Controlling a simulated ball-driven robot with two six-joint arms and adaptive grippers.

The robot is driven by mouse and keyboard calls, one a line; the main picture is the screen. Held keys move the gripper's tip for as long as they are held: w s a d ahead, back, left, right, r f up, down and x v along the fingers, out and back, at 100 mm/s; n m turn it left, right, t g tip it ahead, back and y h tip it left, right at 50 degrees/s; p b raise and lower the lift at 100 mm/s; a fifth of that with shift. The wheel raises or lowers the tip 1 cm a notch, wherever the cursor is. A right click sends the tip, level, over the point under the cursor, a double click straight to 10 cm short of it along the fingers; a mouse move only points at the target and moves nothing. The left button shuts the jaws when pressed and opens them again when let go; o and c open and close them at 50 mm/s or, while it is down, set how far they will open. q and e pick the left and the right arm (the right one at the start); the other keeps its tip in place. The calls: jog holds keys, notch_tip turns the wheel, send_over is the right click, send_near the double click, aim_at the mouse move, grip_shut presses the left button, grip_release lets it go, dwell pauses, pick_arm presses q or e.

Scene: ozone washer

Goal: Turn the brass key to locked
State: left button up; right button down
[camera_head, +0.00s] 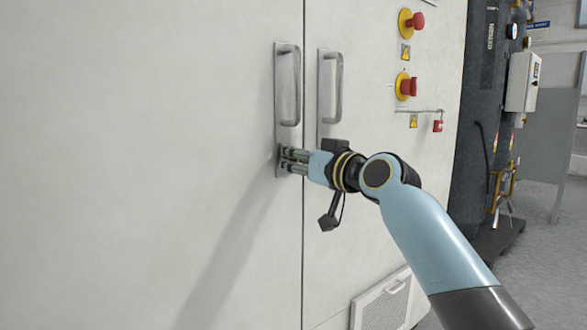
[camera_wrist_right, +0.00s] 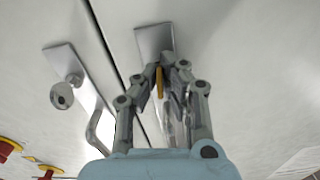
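My right gripper (camera_head: 285,160) is at the lower end of the left door's handle plate (camera_head: 281,134), its two fingers parallel with a gap between them. In the right wrist view, a brass key (camera_wrist_right: 159,82) shows as a thin yellow strip between the fingers of the right gripper (camera_wrist_right: 165,80). The fingers look slightly apart from the key, so the gripper appears open around it. The key stands in front of the handle plate (camera_wrist_right: 153,42). In the head view the fingers hide the key. The lock face behind the key is hidden. My left gripper is not in view.
The right door's handle (camera_head: 338,88) is beside the door seam; its plate carries a round lock (camera_wrist_right: 62,95) in the wrist view. A vent (camera_head: 380,302) is low down. The left door is clear.

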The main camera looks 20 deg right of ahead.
jog(key=shift+f+n+b, duration=0.15)
jog(key=shift+n+b, duration=0.2)
jog(key=shift+n, duration=0.35)
jog(key=c, duration=1.5)
grip_release()
jog(key=v, duration=1.2)
